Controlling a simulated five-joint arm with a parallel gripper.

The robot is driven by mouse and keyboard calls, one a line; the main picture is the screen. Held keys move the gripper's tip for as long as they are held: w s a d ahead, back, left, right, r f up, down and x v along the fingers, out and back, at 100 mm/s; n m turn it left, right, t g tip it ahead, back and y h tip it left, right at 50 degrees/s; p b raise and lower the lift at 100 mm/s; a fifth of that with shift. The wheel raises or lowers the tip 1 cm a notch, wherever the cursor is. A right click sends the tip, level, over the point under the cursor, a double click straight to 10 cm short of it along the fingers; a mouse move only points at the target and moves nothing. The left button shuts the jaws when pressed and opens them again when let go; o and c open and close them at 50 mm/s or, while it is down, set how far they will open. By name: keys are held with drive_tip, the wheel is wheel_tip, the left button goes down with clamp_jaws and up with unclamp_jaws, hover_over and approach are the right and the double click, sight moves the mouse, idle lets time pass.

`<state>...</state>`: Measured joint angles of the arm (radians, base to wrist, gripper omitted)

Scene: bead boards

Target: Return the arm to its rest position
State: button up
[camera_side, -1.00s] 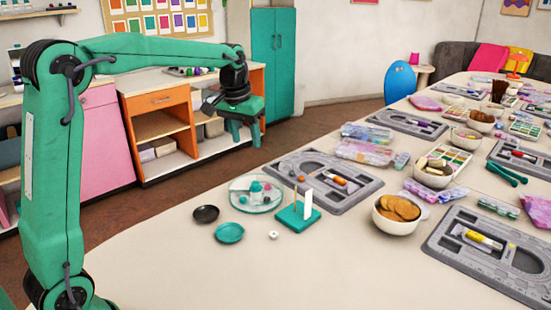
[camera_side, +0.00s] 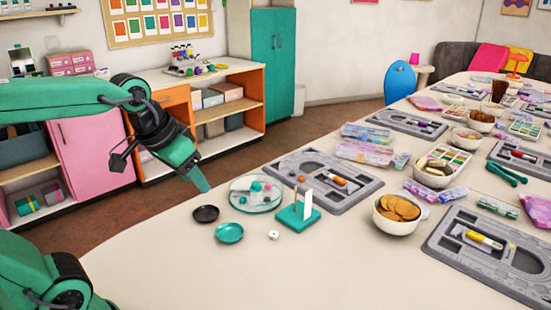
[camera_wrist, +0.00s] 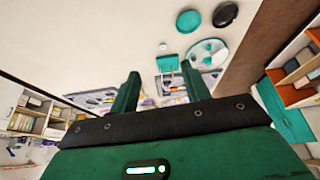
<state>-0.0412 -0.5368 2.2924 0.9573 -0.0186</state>
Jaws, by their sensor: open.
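My gripper (camera_side: 203,186) is in the side view at left of centre, pointing down and to the right. It is open and holds nothing. It hangs beyond the table's far left edge, up and to the left of the small dishes, apart from them. In the wrist view my gripper's two green fingers (camera_wrist: 160,92) stand wide apart with nothing between them.
A black dish (camera_side: 206,213), a teal dish (camera_side: 229,232), a clear round tray (camera_side: 236,204) with beads and a teal stand (camera_side: 298,224) with a white card are on the table's near side. A grey bead board (camera_side: 283,160) lies behind them. The table's near left part is bare.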

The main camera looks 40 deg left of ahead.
drive_tip(key=shift+m+t, duration=0.3)
drive_tip(key=s+f, duration=0.2)
drive_tip(key=s, duration=0.1)
drive_tip(key=s+d+f, duration=0.1)
drive_tip(key=s, duration=0.1)
drive_tip(key=shift+o, duration=1.1)
drive_tip(key=o, duration=0.7)
drive_tip(key=shift+w+r, duration=0.1)
drive_tip(key=shift+w, duration=0.1)
drive_tip(key=shift+o, duration=1.2)
drive_tip(key=shift+w+r, duration=0.2)
drive_tip(key=shift+w, duration=0.05)
drive_tip(key=w+a+r+n+g, duration=0.2)
drive_tip(key=w+a+n, duration=0.25)
drive_tip(key=w, duration=0.45)
drive_tip(key=w+a+r+n+g, duration=0.1)
drive_tip(key=w+a+r+n, duration=0.15)
drive_tip(key=w+n, duration=0.45)
drive_tip(key=w+a+f+n+g, duration=0.2)
drive_tip(key=w+a+f+n, duration=0.4)
drive_tip(key=w+a+f, duration=0.5)
drive_tip(key=w+a, duration=0.2)
drive_tip(key=w, duration=0.1)
drive_tip(key=shift+w+f+g, duration=0.2)
drive_tip(key=shift+w+g, duration=0.1)
drive_tip(key=shift+w, duration=0.05)
